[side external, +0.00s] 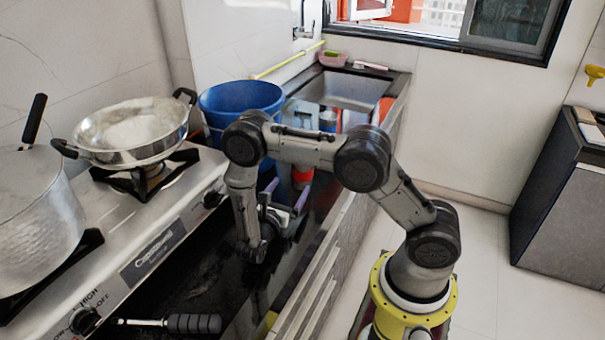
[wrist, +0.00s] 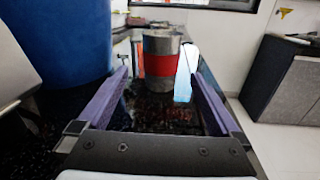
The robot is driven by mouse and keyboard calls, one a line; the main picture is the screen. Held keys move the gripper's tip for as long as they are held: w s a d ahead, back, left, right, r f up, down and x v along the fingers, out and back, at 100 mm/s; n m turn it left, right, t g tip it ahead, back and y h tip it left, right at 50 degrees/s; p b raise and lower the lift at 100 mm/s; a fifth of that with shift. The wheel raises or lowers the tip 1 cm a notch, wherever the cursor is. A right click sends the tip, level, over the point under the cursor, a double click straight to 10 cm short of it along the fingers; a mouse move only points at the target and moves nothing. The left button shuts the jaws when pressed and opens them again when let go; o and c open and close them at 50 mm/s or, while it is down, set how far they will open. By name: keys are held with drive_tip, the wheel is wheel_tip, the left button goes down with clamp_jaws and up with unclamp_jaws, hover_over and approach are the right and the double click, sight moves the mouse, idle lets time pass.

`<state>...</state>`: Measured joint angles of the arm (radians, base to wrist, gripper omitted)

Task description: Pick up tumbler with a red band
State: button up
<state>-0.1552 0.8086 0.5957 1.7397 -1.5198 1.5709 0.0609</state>
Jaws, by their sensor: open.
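The tumbler with a red band (wrist: 160,63) is a metallic cylinder standing upright on the black counter, centred in the wrist view. In the side external view its red part (side external: 302,174) shows just beyond my gripper, and the rest is partly hidden by my arm. My gripper (wrist: 160,92) is open, with its two purple fingers spread left and right. The tumbler stands ahead of the fingers, and nothing is held between them. In the side external view my gripper (side external: 290,212) is low over the counter.
A blue bucket (side external: 240,100) stands close to the left of the tumbler. A gas stove (side external: 165,235) with a wok (side external: 132,130) and a pot (side external: 38,215) is at left. A black-handled tool (side external: 195,323) lies in front. A sink (side external: 350,90) lies behind.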

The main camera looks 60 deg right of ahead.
sight(299, 177)
drive_tip(key=d, duration=0.4)
drive_tip(key=shift+w+d, duration=0.15)
drive_tip(key=shift+w, duration=0.05)
drive_tip(key=shift+w+d+f, duration=0.1)
drive_tip(key=shift+d+f, duration=0.1)
drive_tip(key=shift+d, duration=1.15)
drive_tip(key=shift+w+d+f, duration=0.1)
drive_tip(key=shift+d+f, duration=0.05)
drive_tip(key=shift+d, duration=1.15)
drive_tip(key=shift+c, duration=0.3)
drive_tip(key=c, duration=1.2)
